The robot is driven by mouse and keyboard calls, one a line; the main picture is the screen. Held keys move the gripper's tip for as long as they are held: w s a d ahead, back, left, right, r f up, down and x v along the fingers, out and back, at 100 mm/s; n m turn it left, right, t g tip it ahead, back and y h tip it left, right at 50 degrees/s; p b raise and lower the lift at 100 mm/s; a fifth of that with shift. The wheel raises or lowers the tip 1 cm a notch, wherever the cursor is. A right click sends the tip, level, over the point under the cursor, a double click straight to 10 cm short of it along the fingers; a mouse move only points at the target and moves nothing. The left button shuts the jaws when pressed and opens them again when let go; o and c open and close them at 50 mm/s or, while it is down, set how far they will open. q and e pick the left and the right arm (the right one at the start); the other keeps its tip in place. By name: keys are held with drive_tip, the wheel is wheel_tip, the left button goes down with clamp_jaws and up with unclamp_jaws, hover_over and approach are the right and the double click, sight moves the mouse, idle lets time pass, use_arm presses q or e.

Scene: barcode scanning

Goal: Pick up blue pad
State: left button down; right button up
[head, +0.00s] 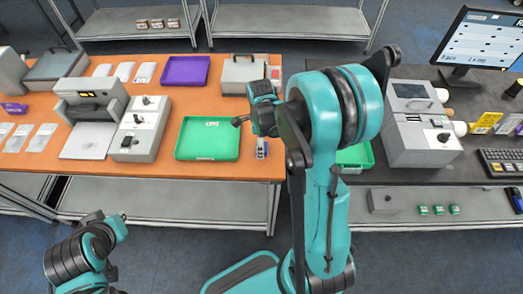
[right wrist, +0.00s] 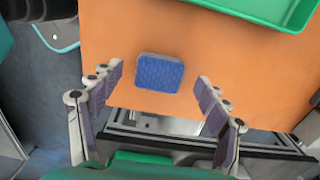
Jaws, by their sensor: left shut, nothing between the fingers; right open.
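The blue pad (right wrist: 158,74) lies flat on the orange tabletop (right wrist: 115,25), near the table edge, in the right wrist view. It has a textured face and rounded corners. My right gripper (right wrist: 160,80) is open, with its fingers apart on either side of the pad in the picture and nothing held. I cannot tell how high the fingers are above the table. In the head view my right arm hides most of the right gripper, and I cannot clearly make out the pad. My left gripper (head: 112,220) is shut and empty at lower left, in front of the table.
A green tray (head: 207,140) lies left of my right arm; its rim also shows in the right wrist view (right wrist: 262,14). A grey device (head: 137,130), a purple tray (head: 185,71) and a grey box (head: 243,72) share the orange table. A dark table with a monitor (head: 480,45) stands right.

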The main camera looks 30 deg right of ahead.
drive_tip(key=shift+f, duration=0.55)
drive_tip(key=c, duration=1.1)
drive_tip(key=shift+r, duration=0.15)
